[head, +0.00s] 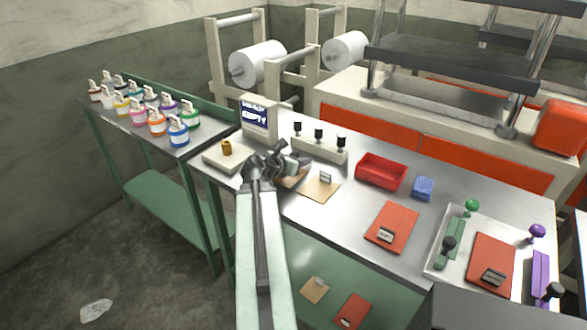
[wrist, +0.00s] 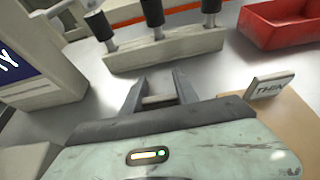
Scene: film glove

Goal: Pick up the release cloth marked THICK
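My gripper (head: 277,157) is over the left part of the steel bench, beside a tan sheet (head: 318,190). A tag (wrist: 272,87) on the tan sheet appears to read THIN. A red sheet with a tag (head: 388,222) lies to the right on the bench. Another red sheet (head: 492,254) lies in a pale tray farther right. A tan sheet (head: 313,291) and a red sheet (head: 353,308) lie on the lower shelf. I cannot read their tags, so no THICK mark is legible.
A red bin (head: 381,171) and a blue block (head: 423,187) stand behind the red sheet. A block with three black knobs (head: 320,148) stands behind my gripper. A scale (head: 213,158) with a brass piece is on the left.

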